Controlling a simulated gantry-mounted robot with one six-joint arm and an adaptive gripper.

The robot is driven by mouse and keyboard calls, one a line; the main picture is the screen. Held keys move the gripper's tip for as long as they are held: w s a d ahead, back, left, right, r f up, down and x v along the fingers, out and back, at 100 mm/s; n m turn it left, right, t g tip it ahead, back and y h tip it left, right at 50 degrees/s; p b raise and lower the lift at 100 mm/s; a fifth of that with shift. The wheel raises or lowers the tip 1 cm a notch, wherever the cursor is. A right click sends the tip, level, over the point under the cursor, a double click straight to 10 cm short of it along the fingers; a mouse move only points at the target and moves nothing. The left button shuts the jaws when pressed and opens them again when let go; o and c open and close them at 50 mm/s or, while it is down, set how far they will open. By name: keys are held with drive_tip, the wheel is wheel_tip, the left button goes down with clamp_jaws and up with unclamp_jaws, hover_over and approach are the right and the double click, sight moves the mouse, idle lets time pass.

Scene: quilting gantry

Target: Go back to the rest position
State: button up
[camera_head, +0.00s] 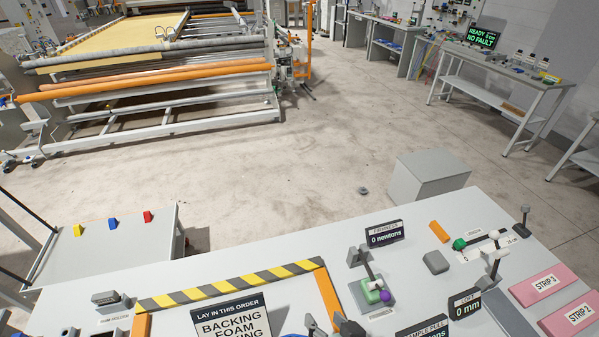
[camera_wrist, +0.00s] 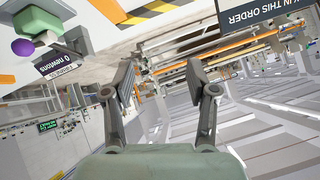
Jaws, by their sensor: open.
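My gripper shows in the wrist view (camera_wrist: 159,82) with its two grey fingers spread apart and nothing between them. In the head view the gripper (camera_head: 334,324) shows only in part, at the bottom edge over the white worktable (camera_head: 240,271). It is right of the "LAY IN THIS ORDER" sign (camera_head: 233,318) and left of the small stand with green and purple parts (camera_head: 372,290). The wrist view is tilted, with the sign, the striped strip and the purple ball along its top. The rest of my arm is out of the head view.
A black-and-yellow strip (camera_head: 230,283) and an orange bar (camera_head: 328,297) frame the sign area. Displays (camera_head: 384,234), an orange block (camera_head: 439,232) and pink strips (camera_head: 538,284) lie to the right. A grey side table (camera_head: 110,255) stands left. Open floor lies beyond the worktable.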

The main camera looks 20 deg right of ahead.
drive_tip(key=w+a+r+n+t, duration=0.1)
drive_tip(key=a+r+n+t, duration=0.25)
drive_tip(key=a+r, duration=0.95)
wheel_tip(320, 180, up, 19)
drive_tip(key=p, duration=2.1)
drive_tip(key=shift+w+a+g+h+p, duration=0.15)
drive_tip(key=shift+a+g+h+p, duration=0.15)
drive_tip(key=shift+a+g+h, duration=0.1)
drive_tip(key=shift+r, duration=0.1)
